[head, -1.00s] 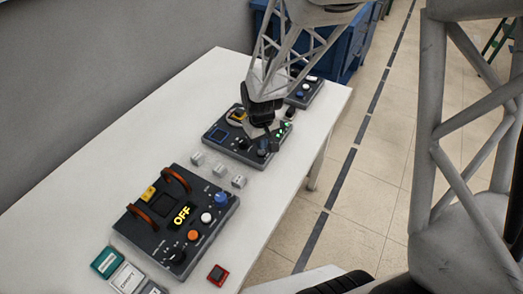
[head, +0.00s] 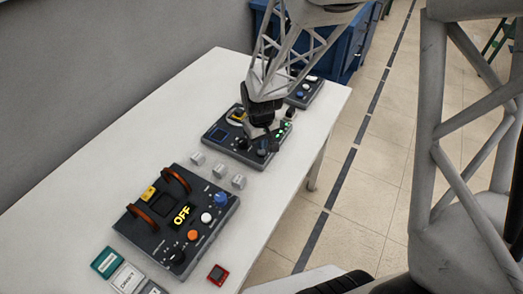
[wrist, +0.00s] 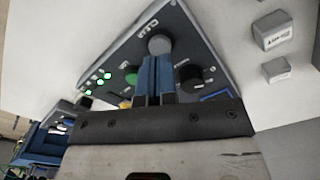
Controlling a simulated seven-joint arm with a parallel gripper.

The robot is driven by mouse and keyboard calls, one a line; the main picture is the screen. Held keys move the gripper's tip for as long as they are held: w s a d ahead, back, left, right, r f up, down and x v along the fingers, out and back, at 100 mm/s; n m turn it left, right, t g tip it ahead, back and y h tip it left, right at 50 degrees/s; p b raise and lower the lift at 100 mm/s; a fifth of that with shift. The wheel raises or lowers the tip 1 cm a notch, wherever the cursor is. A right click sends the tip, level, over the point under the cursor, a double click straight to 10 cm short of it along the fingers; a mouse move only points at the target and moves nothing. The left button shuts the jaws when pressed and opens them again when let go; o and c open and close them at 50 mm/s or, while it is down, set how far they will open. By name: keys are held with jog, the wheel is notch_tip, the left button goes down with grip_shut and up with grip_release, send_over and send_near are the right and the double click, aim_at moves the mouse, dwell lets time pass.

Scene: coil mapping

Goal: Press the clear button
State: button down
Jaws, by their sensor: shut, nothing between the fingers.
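The clear button (wrist: 159,43) is a round grey button beside the label "CLEAR" on a dark control panel (head: 216,145). In the wrist view my gripper (wrist: 157,58) is shut and empty, its blue fingers reaching to the lower edge of the button and overlapping it. I cannot tell whether they touch it. In the head view my gripper (head: 271,146) is over the right part of the middle panel and hides the button there.
A green button (wrist: 131,75) and a black knob (wrist: 198,78) flank the fingers. Lit green lamps (wrist: 97,83) are to the left. Small grey blocks (head: 218,171) lie before the panel. A nearer panel (head: 150,236) reads "OFF". The white table (head: 90,180) has free room at left.

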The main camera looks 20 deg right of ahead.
jog(key=shift+f, duration=1.3)
dwell(0.7)
dwell(0.4)
jog(key=shift+r, duration=3.25)
jog(key=shift+s+r, duration=0.15)
jog(key=shift+r, duration=0.15)
jog(key=s+d+r+m+t, duration=0.2)
jog(key=s+d+r+m, duration=0.1)
jog(key=s+r, duration=1.7)
jog(key=shift+s+r+t, duration=0.2)
jog(key=shift+s+t, duration=0.1)
jog(key=shift+s, duration=0.15)
